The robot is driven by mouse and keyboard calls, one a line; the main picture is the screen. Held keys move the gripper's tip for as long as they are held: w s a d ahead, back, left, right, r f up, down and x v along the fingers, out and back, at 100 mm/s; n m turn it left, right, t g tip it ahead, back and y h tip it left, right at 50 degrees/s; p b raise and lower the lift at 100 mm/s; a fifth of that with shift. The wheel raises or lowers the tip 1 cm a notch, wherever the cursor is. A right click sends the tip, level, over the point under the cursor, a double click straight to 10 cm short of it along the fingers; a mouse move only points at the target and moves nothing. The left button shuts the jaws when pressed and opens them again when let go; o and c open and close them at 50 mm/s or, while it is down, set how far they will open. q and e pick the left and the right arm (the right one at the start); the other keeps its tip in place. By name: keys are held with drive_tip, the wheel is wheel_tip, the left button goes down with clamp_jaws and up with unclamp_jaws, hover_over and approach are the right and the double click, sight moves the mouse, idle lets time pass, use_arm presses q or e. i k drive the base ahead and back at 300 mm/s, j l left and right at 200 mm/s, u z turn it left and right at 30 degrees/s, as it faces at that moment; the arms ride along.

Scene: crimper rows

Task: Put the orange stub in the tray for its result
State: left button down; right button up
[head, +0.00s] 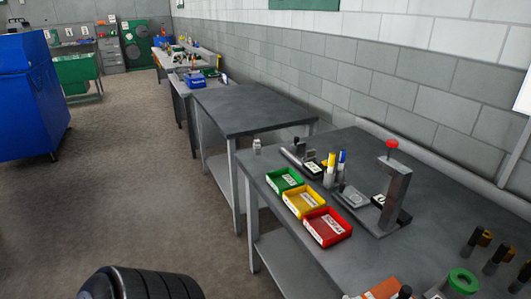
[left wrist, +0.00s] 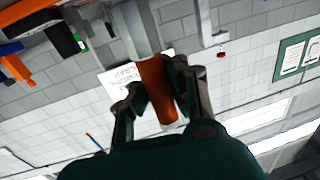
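In the left wrist view, my left gripper (left wrist: 160,88) is shut on the orange stub (left wrist: 156,90), which stands out between its two fingers. The stub is not seen in the head view. Three small trays with white labels stand in a row on the near grey table: a green tray (head: 296,187), a yellow tray (head: 316,210) and a red tray (head: 341,240). The label writing is too small to read. My left gripper is outside the head view, so its place relative to the trays cannot be told. My right gripper is in neither view.
Dark pegs (head: 476,240) and a green ring (head: 463,281) are at the lower right. A second table (head: 250,108) behind is bare. A blue cabinet (head: 30,95) stands left.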

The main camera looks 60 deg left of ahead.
sight(284, 184)
drive_tip(key=i+j+u, duration=0.2)
drive_tip(key=j+u, duration=0.3)
drive_tip(key=i+j+u, duration=0.25)
drive_tip(key=u, duration=0.25)
drive_tip(key=i+j, duration=0.1)
drive_tip(key=i, duration=0.05)
